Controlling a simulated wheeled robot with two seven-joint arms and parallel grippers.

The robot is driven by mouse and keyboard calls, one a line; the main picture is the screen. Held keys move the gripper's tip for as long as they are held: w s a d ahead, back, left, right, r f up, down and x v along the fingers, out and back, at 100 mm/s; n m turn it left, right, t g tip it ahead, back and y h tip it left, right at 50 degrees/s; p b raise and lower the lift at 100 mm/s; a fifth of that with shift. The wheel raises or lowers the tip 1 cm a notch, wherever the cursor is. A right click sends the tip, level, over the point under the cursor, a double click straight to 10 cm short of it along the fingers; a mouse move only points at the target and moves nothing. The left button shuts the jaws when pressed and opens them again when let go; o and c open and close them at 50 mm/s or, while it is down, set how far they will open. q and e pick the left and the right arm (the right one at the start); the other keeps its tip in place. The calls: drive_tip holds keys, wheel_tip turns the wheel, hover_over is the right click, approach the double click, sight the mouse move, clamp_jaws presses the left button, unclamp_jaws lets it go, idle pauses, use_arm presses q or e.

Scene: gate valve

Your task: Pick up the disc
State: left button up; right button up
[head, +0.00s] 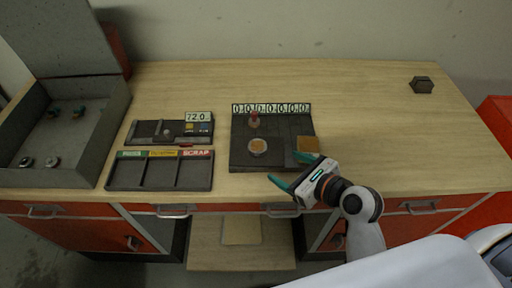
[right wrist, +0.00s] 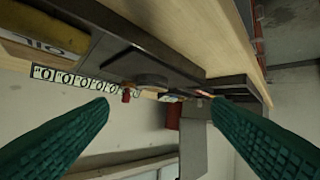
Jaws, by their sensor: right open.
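A small round tan-topped piece (head: 257,147), which may be the disc, sits on the dark square board (head: 240,160) near the table's middle. A low round dark shape (right wrist: 135,80) shows on the board in the right wrist view; I cannot tell whether it is the same piece. My right gripper (head: 291,168) is open and empty, by the board's front right corner, to the right of the round piece and apart from it. Its two teal fingers stand wide apart in the right wrist view (right wrist: 160,103). My left gripper is not in view.
A red-topped peg (head: 254,118) and a yellow square (head: 308,145) are on the board, with a number strip (head: 271,108) behind. A labelled sorting tray (head: 159,185) and a grey bin (head: 85,150) with several small round parts stand left. The table's right side is mostly clear.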

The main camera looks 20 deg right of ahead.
drive_tip(key=shift+w+d+r+m, duration=0.1)
drive_tip(key=shift+w+r+m, duration=0.15)
drive_tip(key=shift+m, duration=0.35)
drive_tip(key=shift+w+t, duration=0.3)
drive_tip(key=p, duration=0.1)
approach(257, 146)
drive_tip(key=x, duration=0.3)
drive_tip(key=shift+p+x, duration=0.65)
drive_tip(key=shift+x, duration=2.2)
drive_tip(key=shift+s+d, duration=0.1)
drive_tip(key=shift+c, duration=0.6)
drive_tip(key=c, duration=1.2)
